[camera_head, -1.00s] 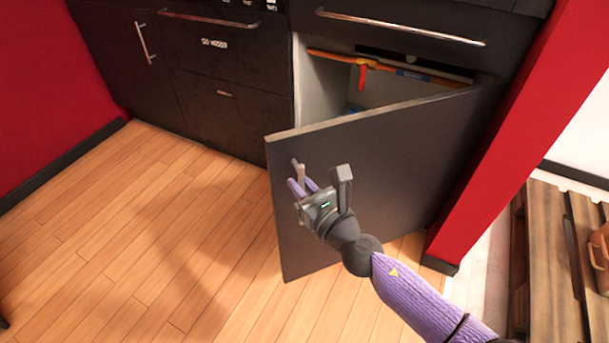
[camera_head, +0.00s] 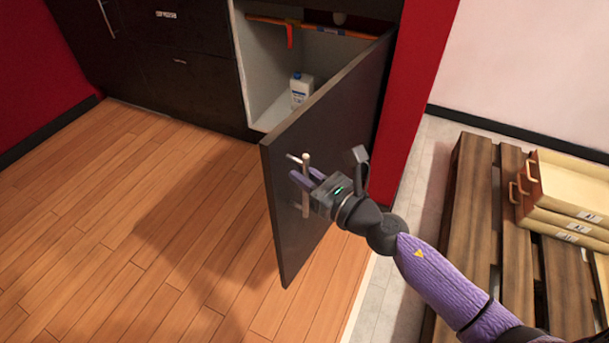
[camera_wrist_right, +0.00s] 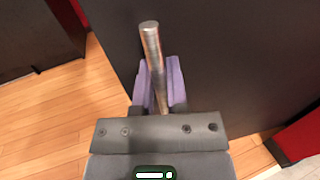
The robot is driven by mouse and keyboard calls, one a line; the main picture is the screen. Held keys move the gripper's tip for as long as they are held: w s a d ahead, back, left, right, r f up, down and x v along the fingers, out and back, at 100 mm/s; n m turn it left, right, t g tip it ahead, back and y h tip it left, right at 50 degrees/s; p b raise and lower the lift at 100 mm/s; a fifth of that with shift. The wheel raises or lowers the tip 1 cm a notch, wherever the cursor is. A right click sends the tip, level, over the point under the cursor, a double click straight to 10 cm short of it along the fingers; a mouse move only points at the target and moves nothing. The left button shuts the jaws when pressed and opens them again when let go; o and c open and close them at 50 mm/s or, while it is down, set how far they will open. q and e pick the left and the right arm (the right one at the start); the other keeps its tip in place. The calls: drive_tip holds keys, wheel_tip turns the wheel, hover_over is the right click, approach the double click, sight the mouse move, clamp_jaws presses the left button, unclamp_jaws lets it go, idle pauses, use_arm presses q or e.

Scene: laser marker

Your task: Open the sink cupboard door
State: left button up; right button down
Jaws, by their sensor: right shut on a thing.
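The dark sink cupboard door (camera_head: 335,125) stands wide open, swung out from its hinge side at the right. Its metal bar handle (camera_head: 306,172) is on the outer face near the free edge. My right gripper (camera_head: 306,179) is shut on the handle. In the right wrist view the handle (camera_wrist_right: 154,62) runs between the two purple fingers (camera_wrist_right: 160,88), with its upper end sticking out. The cupboard inside (camera_head: 262,75) shows pale walls. My left gripper is not in view.
A white bottle (camera_head: 301,90) stands inside the cupboard, and an orange bar (camera_head: 310,28) crosses its top. A red wall end (camera_head: 418,85) is right of the door. A wooden pallet (camera_head: 477,190) with stacked boxes (camera_head: 565,195) is further right. The wood floor at left is clear.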

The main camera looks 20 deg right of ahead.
drive_tip(key=shift+s+d, duration=0.1)
drive_tip(key=shift+s, duration=0.15)
drive_tip(key=c, duration=0.7)
unclamp_jaws()
drive_tip(key=v, duration=1)
drive_tip(key=shift+w, duration=0.1)
